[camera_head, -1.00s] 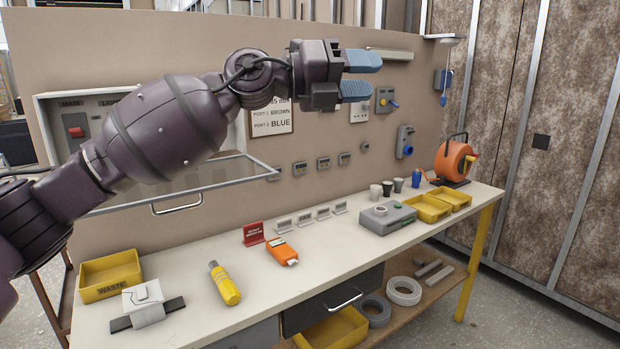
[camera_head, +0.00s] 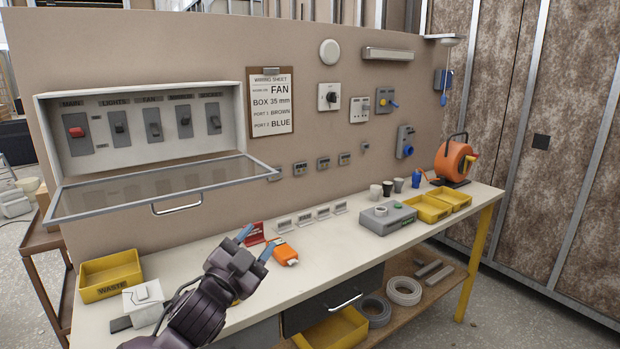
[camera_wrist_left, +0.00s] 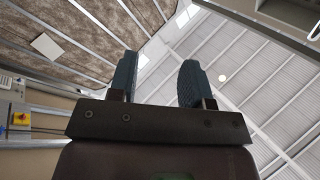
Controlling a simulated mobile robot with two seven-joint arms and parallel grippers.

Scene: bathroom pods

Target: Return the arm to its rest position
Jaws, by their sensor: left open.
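My left gripper (camera_head: 254,243) is low in the head view, in front of the workbench's left half, with its blue fingers pointing up and away. The fingers are apart with nothing between them. In the left wrist view the two blue fingers (camera_wrist_left: 156,82) are also apart and empty, against the ceiling and a brown wall. The gripper overlaps the view of the bench near the orange device (camera_head: 284,252) and the red sign (camera_head: 253,234); I cannot tell whether it touches anything. The yellow tool is mostly hidden behind it. My right gripper is not in view.

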